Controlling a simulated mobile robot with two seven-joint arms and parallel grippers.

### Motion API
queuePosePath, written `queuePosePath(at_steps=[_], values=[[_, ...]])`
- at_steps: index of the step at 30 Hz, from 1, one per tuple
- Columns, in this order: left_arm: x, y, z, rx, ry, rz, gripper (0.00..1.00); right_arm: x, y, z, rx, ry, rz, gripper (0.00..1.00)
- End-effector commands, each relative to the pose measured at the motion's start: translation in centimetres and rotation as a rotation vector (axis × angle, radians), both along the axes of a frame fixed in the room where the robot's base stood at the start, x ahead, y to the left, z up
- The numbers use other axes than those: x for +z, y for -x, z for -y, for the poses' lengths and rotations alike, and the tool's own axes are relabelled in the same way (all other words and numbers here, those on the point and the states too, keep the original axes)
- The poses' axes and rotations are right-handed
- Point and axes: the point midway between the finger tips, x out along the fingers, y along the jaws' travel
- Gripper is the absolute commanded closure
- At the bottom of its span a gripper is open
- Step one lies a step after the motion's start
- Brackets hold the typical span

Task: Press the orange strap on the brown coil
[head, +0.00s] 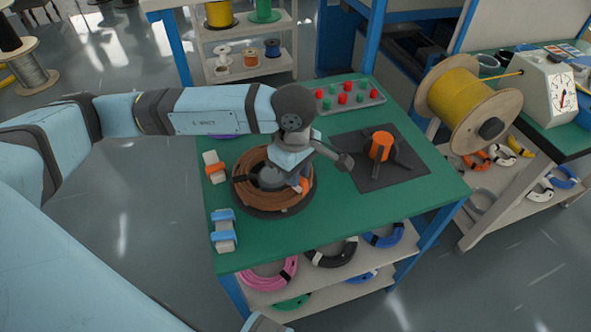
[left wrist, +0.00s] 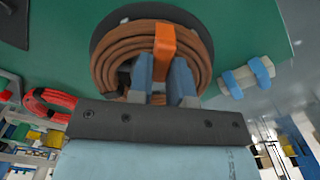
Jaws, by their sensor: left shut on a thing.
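The brown coil (head: 250,163) lies flat on a dark round base on the green table; it also shows in the left wrist view (left wrist: 112,55). My left gripper (head: 299,184) is over the coil's near right side, pointing down. It is shut on the orange strap (head: 304,186). In the left wrist view the orange strap (left wrist: 165,41) stands across the coil's ring, with the left fingers (left wrist: 161,76) at its lower end. Whether the strap is pressed fully around the cable is hidden.
On the green table (head: 350,225), strap holders with orange straps (head: 215,168) and blue straps (head: 223,231) stand left of the coil. An orange cylinder (head: 381,145) on a dark stand is at right. A tray of red and green pieces (head: 348,96) is behind. The front right is clear.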

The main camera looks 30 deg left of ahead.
Motion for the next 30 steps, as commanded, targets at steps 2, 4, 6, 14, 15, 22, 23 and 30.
queuePosePath(at_steps=[2,4,6,14,15,22,23,30], values=[[-0.6,0.0,0.0,0.0,0.0,0.0,0.95,-0.5,0.0,0.0,0.0,0.0,0.0,0.57],[-0.8,0.0,0.0,0.0,0.0,0.0,0.95,-0.6,0.0,0.0,0.0,0.0,0.001,0.57],[-1.1,0.0,0.0,0.0,0.0,0.0,0.95,-0.6,0.0,0.0,0.0,-0.002,0.006,0.57],[-1.6,0.0,0.0,0.0,0.0,0.0,0.95,-0.5,-0.1,0.0,-0.001,-0.004,0.012,0.57],[-1.6,0.0,0.0,0.0,0.0,0.0,0.95,-0.5,-0.1,0.0,-0.001,-0.004,0.012,0.57],[-1.6,0.0,0.0,0.0,0.0,0.0,0.95,-1.3,-0.2,0.0,0.001,0.0,0.008,0.57],[-1.7,0.0,0.0,0.0,0.0,0.0,0.95,-1.5,-0.2,0.0,0.001,0.001,0.007,0.57],[-2.1,0.0,0.0,0.0,0.0,0.0,0.95,-2.0,-0.1,0.0,0.0,0.0,0.004,0.57]])
